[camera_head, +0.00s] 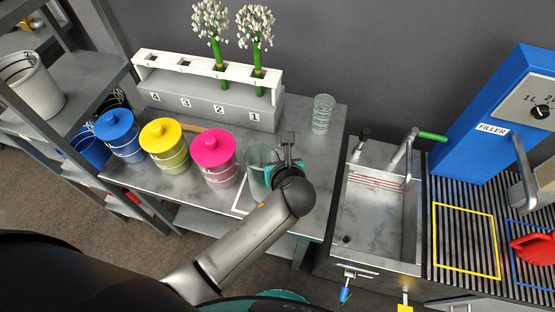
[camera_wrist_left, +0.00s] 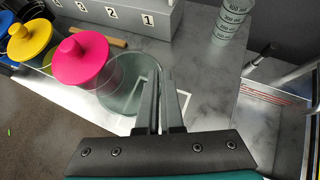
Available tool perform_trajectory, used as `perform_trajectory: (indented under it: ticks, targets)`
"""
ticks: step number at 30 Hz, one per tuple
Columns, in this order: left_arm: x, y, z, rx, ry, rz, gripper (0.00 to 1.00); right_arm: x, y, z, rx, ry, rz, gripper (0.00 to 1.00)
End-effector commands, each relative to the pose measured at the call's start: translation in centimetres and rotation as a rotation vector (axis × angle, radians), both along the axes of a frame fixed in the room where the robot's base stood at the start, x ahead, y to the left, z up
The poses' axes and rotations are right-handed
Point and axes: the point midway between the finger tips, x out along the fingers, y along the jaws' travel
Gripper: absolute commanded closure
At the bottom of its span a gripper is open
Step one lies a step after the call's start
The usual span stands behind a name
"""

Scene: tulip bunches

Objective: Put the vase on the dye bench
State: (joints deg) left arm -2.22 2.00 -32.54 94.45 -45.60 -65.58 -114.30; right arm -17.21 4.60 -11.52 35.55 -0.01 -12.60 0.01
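The vase (camera_head: 258,165), clear greenish glass, stands upright on the grey dye bench (camera_head: 330,155), at a white square outline, right of the pink pot. It also shows in the left wrist view (camera_wrist_left: 118,92), with its right side close behind my fingers. My left gripper (camera_head: 287,148) is at the vase's right side. In the left wrist view its two fingers (camera_wrist_left: 165,88) point at the vase's right edge with only a narrow gap between them. I cannot tell whether they pinch the glass wall. My right gripper is not in view.
Blue (camera_head: 120,135), yellow (camera_head: 164,145) and pink (camera_head: 214,158) lidded pots stand left of the vase. A numbered rack (camera_head: 210,98) with two white flower bunches stands behind. A graduated beaker (camera_head: 322,112) stands back right. A sink (camera_head: 380,215) and blue filler (camera_head: 485,125) are right.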

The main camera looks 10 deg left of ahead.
Motion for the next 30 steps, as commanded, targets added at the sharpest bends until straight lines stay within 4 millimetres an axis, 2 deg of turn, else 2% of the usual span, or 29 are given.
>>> perform_trajectory:
  ticks: [3, 14, 23, 30]
  targets:
    - [0.09, -0.02, -1.10, 0.001, -0.004, -0.001, 1.00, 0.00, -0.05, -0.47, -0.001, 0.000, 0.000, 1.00]
    - [0.12, -0.04, -1.31, 0.000, -0.004, -0.002, 1.00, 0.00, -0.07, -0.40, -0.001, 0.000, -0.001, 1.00]
    - [0.02, -0.03, -1.45, 0.000, -0.001, -0.001, 0.66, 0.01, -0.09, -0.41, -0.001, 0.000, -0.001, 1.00]
    - [0.01, -0.03, -1.42, 0.000, -0.001, -0.001, 0.66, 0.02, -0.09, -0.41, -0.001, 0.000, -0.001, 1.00]
